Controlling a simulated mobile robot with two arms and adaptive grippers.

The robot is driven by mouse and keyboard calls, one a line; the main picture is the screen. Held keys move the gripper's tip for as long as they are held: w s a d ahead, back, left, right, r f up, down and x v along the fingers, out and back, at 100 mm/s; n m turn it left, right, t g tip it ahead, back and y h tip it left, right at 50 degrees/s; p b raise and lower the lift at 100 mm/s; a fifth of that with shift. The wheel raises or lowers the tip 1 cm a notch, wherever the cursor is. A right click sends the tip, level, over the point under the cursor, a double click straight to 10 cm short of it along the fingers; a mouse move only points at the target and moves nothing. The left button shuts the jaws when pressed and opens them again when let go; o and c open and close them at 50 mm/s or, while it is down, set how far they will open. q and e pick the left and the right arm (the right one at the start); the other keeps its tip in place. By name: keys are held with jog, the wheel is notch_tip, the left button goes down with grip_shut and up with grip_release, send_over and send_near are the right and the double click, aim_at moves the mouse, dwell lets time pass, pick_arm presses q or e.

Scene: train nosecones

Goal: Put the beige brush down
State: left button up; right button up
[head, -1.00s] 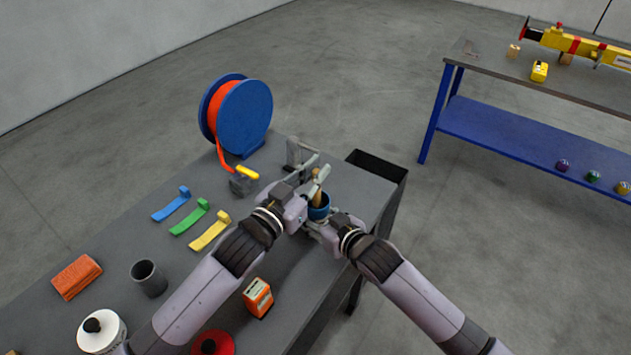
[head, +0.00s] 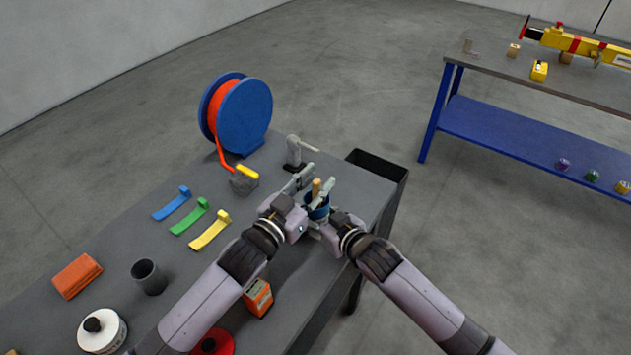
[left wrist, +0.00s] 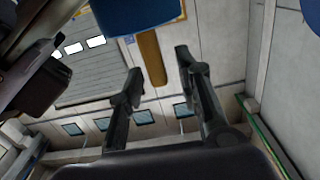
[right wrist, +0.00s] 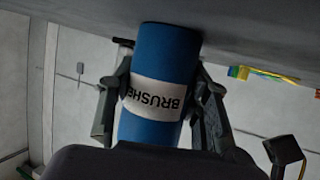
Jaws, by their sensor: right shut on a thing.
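The beige brush shows as a tan handle (head: 316,187) standing up out of a blue cup (head: 317,212). In the left wrist view the handle (left wrist: 152,58) sticks out of the cup's blue rim (left wrist: 135,15). My left gripper (head: 312,183) is open, with one finger on either side of the handle; gaps show between fingers and handle. The brush's lower end is hidden inside the cup. My right gripper (right wrist: 160,95) is shut on the cup, whose white label (right wrist: 155,97) reads "BRUSHE…" in the right wrist view.
A grey tool (head: 294,152) stands on the workbench just behind the cup. A black bin (head: 378,165) is at the bench's right end. A cable reel (head: 243,115), coloured clips (head: 190,215), a grey cup (head: 149,277) and an orange box (head: 258,297) stand to the left and front.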

pick_arm(q)
jog(key=shift+r, duration=0.2)
jog(key=v, duration=1.2)
pick_arm(e)
jog(key=o, duration=1.2)
